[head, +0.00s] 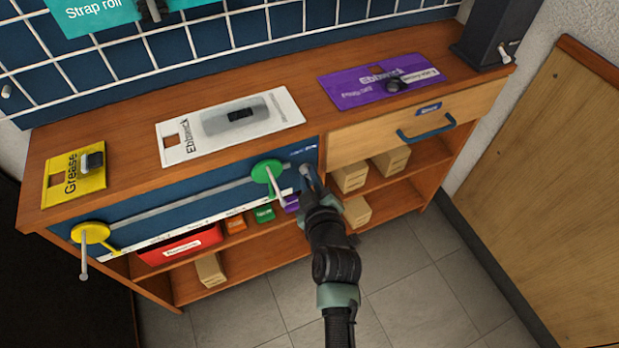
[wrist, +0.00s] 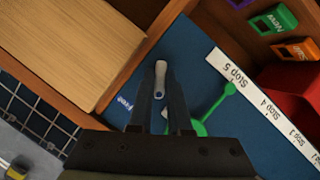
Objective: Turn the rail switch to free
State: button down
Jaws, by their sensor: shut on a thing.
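The blue rail panel (head: 190,204) is on the front of the wooden bench. The rail switch shows in the wrist view as a pale grey lever (wrist: 161,72) near the panel's end. My gripper (head: 308,174) is at the panel's right end in the head view and hides much of the switch. In the wrist view my gripper (wrist: 158,98) has its two fingers shut on the lever, one on each side. Small white lettering (wrist: 125,103) is beside it, too small to read surely.
A green disc (head: 267,171) with a handle sits on the rail close to my gripper's left. A yellow disc (head: 91,233) is at the rail's far left. A drawer with a blue handle (head: 426,128) is at right. Open shelves with boxes are below.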

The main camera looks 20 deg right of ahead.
jog(key=shift+d+f+m+y+b, duration=0.15)
jog(key=shift+m+y+b, duration=0.8)
jog(key=shift+m+y, duration=1.3)
jog(key=shift+d+r+m+y+b, duration=0.15)
jog(key=shift+m+y+b, duration=1.05)
jog(key=shift+m, duration=1.85)
jog(key=shift+f+y, duration=0.1)
jog(key=shift+y, duration=0.25)
jog(key=c, duration=0.9)
grip_release()
jog(key=shift+o, duration=0.2)
jog(key=shift+p, duration=0.3)
